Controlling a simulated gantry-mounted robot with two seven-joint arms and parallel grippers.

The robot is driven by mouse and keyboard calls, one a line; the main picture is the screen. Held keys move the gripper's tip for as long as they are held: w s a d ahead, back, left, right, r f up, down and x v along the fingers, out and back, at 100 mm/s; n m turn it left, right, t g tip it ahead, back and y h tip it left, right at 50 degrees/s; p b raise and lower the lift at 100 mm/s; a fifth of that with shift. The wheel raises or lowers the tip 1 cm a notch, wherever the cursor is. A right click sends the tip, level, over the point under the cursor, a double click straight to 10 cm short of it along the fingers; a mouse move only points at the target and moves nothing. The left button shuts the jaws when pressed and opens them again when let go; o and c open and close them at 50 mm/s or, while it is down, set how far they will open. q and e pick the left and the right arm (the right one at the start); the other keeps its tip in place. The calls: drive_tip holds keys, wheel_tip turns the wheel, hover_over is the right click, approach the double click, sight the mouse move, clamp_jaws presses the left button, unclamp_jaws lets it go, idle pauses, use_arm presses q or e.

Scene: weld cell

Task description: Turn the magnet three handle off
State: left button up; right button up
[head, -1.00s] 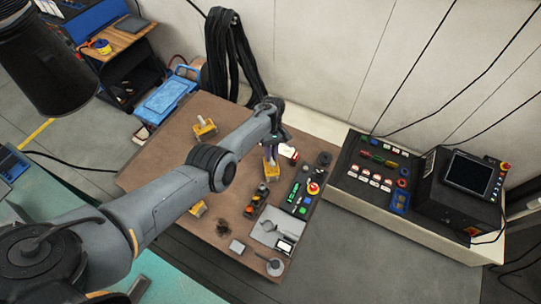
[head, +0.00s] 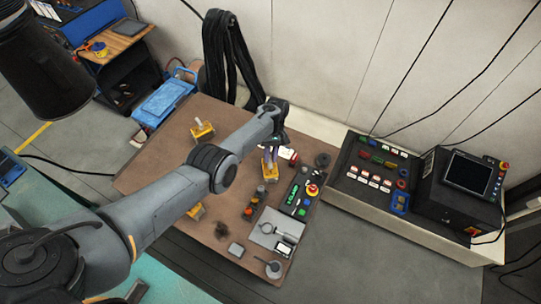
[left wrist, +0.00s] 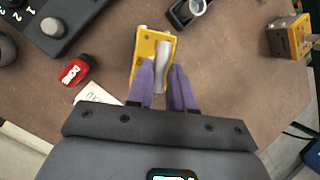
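A yellow magnet block (head: 271,171) with a pale grey handle stands toward the back right of the brown table; no number can be read on it. It also shows in the left wrist view (left wrist: 143,47), its handle (left wrist: 163,52) lying between two purple fingers. My left gripper (head: 270,152) is down at this magnet, fingers on either side of the handle. The gap is about the handle's width; whether the fingers press on it cannot be told. Other yellow magnets stand at the back left (head: 202,131) and front left (head: 196,211), the latter partly behind my arm. My right gripper is out of view.
A dark control box (head: 297,194) with a red knob (head: 312,189) lies right of the magnet. A red-and-white object (left wrist: 74,71) is close beside the gripper. A grey plate (head: 267,231) is nearer the front. A button console (head: 374,166) stands beyond the table's right edge.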

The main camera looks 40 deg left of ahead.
use_arm(q)
drive_tip(key=o, duration=0.3)
drive_tip(key=b+v, duration=0.1)
drive_tip(key=v, duration=1)
drive_tip(key=shift+f, duration=0.1)
idle(0.4)
